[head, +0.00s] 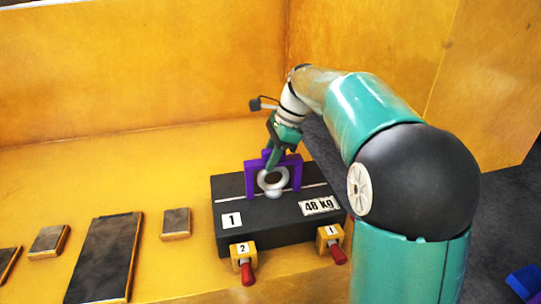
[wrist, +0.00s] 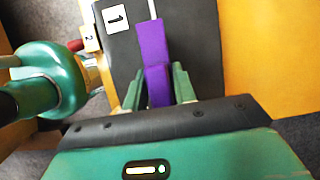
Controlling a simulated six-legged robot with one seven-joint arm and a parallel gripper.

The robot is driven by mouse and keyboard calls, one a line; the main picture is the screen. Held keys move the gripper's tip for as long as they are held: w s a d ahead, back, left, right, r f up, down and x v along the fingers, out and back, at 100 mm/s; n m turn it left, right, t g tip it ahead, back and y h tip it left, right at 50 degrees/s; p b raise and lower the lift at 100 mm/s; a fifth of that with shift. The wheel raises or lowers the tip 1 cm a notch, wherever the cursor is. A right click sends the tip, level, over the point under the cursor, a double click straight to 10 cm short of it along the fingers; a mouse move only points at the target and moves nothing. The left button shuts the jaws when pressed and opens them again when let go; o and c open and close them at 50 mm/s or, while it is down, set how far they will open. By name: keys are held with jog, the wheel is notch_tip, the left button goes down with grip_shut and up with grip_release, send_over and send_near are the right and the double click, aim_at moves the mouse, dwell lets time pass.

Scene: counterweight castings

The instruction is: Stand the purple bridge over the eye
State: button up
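The purple bridge (head: 297,174) stands upright on top of the black casting (head: 230,200), one leg to each side of the silver eye (head: 262,182). Its feet look level with the casting's top, but I cannot tell whether they touch it. My gripper (head: 272,160) is at the bridge's top bar, coming from above. The eye is hidden behind the bridge in that view.
Two yellow blocks with red pins, labelled 2 (head: 243,256) and 1 (head: 329,237), sit at the casting's front. Dark flat plates (head: 105,255) lie on the yellow floor to the left. Yellow walls (head: 140,65) rise behind. A blue object (head: 525,280) lies at lower right.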

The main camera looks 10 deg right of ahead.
jog(key=o, duration=0.5)
jog(key=v, duration=1.4)
jog(key=shift+s+a+f, duration=0.1)
